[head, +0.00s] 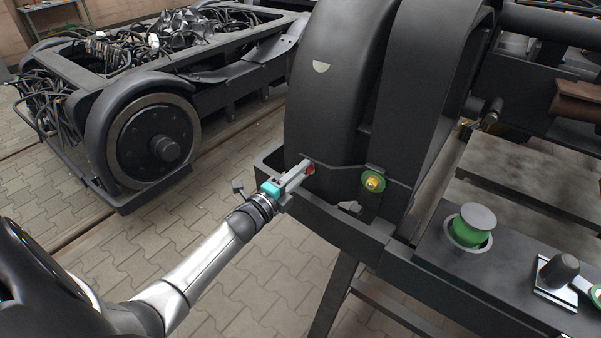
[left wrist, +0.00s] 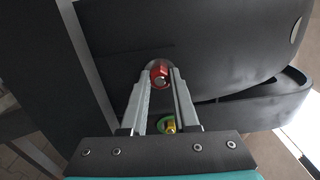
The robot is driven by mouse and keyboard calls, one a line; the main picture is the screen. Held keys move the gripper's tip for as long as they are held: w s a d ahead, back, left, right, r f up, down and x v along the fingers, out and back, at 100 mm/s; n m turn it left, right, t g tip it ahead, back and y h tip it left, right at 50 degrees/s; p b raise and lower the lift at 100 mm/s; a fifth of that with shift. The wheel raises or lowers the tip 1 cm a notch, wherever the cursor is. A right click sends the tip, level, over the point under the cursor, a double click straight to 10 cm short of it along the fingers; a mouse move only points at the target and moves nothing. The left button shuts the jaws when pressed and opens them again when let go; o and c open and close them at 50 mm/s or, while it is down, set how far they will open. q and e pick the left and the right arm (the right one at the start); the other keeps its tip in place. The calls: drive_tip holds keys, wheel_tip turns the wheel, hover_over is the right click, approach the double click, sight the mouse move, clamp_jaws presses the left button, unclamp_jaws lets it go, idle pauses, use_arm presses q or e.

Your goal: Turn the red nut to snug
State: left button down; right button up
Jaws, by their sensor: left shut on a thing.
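The red nut (head: 310,169) sits on the lower part of the dark wheel guard in the head view. It also shows in the left wrist view (left wrist: 159,75), between my fingertips, with a grey stud end in its middle. My left gripper (head: 304,168) reaches it from the left and is shut on the nut; in the left wrist view its two fingers (left wrist: 160,78) lie on either side of it. The fingers partly cover the nut in the head view. My right gripper is in neither view.
A brass-coloured nut on a green disc (head: 373,182) sits right of the red nut. A green cylinder with a grey cap (head: 474,224) stands on the frame at the right. Another bogie (head: 150,110) stands at the back left on paving. The floor between is clear.

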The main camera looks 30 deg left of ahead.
use_arm(q)
drive_tip(key=c, duration=0.7)
unclamp_jaws()
drive_tip(key=shift+o, duration=0.2)
drive_tip(key=shift+s, duration=0.1)
drive_tip(key=s+a+p, duration=0.1)
drive_tip(key=s+p, duration=0.1)
drive_tip(key=s, duration=1.3)
drive_tip(key=shift+a, duration=0.1)
